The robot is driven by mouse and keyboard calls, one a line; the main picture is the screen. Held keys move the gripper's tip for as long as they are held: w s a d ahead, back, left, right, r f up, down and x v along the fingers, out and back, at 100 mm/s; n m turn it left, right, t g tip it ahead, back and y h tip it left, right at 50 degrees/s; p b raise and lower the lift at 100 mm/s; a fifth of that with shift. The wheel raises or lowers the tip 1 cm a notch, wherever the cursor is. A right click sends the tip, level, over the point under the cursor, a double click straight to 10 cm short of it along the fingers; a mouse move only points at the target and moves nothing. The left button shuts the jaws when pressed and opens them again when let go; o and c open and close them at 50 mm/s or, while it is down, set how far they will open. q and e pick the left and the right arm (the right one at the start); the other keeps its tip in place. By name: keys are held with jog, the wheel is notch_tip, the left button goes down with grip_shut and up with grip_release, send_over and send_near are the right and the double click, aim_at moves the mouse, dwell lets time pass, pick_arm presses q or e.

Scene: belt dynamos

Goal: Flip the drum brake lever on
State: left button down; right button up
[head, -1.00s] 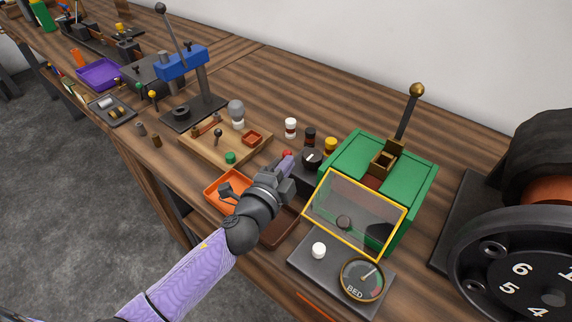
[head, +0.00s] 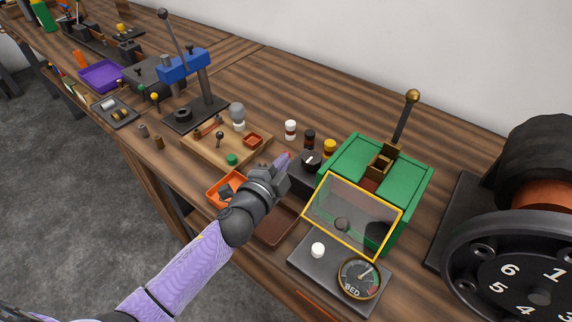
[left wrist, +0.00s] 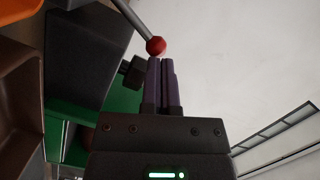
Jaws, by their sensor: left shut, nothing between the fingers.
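My left gripper (head: 281,163) is shut and empty, with its purple fingertips beside the dark control box (head: 304,178). In the left wrist view, a lever with a red ball knob (left wrist: 156,46) on a grey rod comes down from the top, and the knob is at the fingertips (left wrist: 160,62), touching or nearly so. In the head view the red knob is mostly hidden at the fingertips. A green housing (head: 414,170) has a yellow-framed clear window (head: 350,214) and a brass-ball lever (head: 404,120) standing up. Neither lever shows a brake label. My right gripper is not in view.
A gauge marked BED (head: 359,278) and a white button (head: 317,250) sit on a grey plate in front. An orange tray (head: 214,199), a brown tray (head: 277,228) and a wooden board (head: 200,155) lie near my arm. A large numbered wheel (head: 505,278) stands at right.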

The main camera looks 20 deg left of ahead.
pick_arm(q)
jog(key=shift+w+a+r+n+g+h+p, duration=0.2)
jog(key=shift+w+a+n+p, duration=0.1)
jog(key=shift+a+n+p, duration=0.65)
jog(key=shift+w+a+r+n+g+h+p, duration=0.25)
jog(key=shift+a+n+p, duration=0.45)
jog(key=shift+n+p, duration=0.4)
jog(key=shift+w+a+r+n+g+h+p, duration=0.15)
jog(key=shift+w+a+n+p, duration=0.2)
jog(key=shift+a+n+p, duration=0.65)
jog(key=shift+d+f+n, duration=0.1)
jog(key=shift+f+n, duration=0.05)
jog(key=shift+n, duration=0.1)
notch_tip(320, 180, up, 10)
jog(key=p, duration=0.4)
